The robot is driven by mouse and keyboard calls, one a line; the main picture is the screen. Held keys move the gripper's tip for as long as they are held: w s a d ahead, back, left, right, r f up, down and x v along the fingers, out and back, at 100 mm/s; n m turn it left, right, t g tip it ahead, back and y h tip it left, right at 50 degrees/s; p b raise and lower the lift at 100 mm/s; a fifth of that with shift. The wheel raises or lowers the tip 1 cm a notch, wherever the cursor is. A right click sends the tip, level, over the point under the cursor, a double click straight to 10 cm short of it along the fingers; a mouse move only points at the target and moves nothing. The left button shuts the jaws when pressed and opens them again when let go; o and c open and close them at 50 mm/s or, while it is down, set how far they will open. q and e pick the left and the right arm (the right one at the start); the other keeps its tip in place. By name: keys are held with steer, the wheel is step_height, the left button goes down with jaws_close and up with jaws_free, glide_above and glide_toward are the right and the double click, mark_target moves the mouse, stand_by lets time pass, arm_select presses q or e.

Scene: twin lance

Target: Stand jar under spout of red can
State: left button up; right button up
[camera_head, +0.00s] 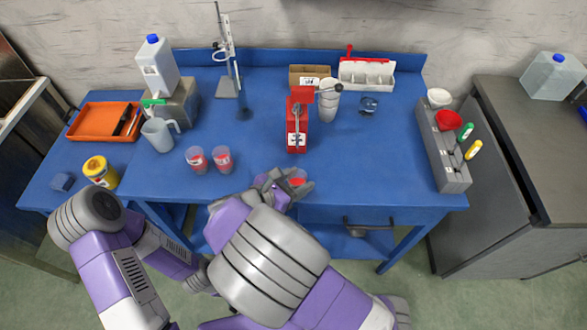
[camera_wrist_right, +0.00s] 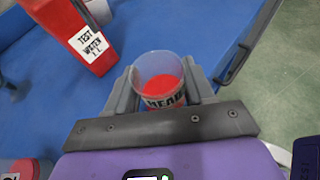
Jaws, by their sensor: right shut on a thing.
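The red can (camera_head: 297,128) stands upright on the blue table near its middle; its lower part, with a white "TEST WATER 1 L" label, shows in the right wrist view (camera_wrist_right: 70,30). Its spout is not clear to make out. My right gripper (camera_head: 298,181) is shut on a clear jar (camera_wrist_right: 158,77) with red contents and dark lettering, at the table's front edge, in front of the can and apart from it. I cannot tell whether the jar touches the table. Two similar jars (camera_head: 196,159) (camera_head: 222,159) stand to the left. My left gripper is not in view.
A grey jug (camera_head: 158,134), yellow tub (camera_head: 100,171) and orange tray (camera_head: 104,122) are on the left. A grey rack (camera_head: 445,160) lines the right edge.

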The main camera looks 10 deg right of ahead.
steer(key=shift+d+f+b, duration=0.1)
steer(key=shift+f+b, duration=0.25)
steer(key=shift+b, duration=0.1)
steer(key=shift+w+d+f+b, duration=0.15)
steer(key=shift+w+f+b, duration=0.5)
steer(key=shift+f+b, duration=0.25)
steer(key=shift+w+d+r+p, duration=0.1)
steer(key=shift+w+r+p, duration=0.2)
steer(key=shift+w, duration=0.05)
steer(key=shift+w+d+f+p, duration=0.1)
steer(key=shift+w+d+p, duration=0.15)
steer(key=shift+w, duration=0.75)
steer(key=shift+w+d+f+p, duration=0.1)
steer(key=shift+w+d+p, duration=0.1)
steer(key=shift+w, duration=0.8)
steer(key=shift+w+d+p, duration=0.2)
steer(key=shift+w+d, duration=0.05)
steer(key=shift+w, duration=0.75)
steer(key=o, duration=1.1)
steer(key=shift+a, duration=0.1)
